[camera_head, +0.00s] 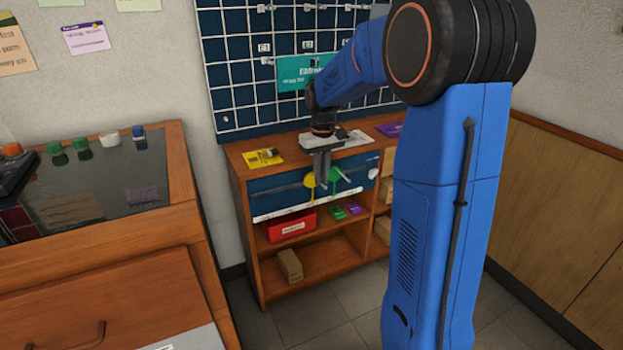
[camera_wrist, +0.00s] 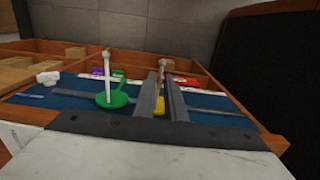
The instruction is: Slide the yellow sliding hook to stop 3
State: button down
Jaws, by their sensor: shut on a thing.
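The yellow sliding hook (camera_head: 310,181) is on a grey rail along the blue front panel (camera_head: 275,186) of the wooden shelf unit. My gripper (camera_head: 322,182) reaches down in front of the panel and is shut on the yellow hook. In the wrist view, a small yellow part (camera_wrist: 159,108) shows between the two fingers (camera_wrist: 166,90), which hide most of it. A green hook (camera_head: 336,174) sits on the same rail, just right of the yellow one in the head view. A white piece (camera_head: 373,174) is near the panel's right end. The stop markings are too small to read.
A yellow card (camera_head: 262,158) and a purple card (camera_head: 390,129) lie on the unit's top. A red bin (camera_head: 289,226) and green and purple items stand on the shelf below the panel. The green hook's peg (camera_wrist: 107,70) sticks out close beside my fingers.

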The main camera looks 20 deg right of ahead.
jog(key=shift+d, duration=0.15)
jog(key=c, duration=1.8)
grip_release()
notch_tip(320, 180, up, 17)
jog(key=shift+r, duration=0.2)
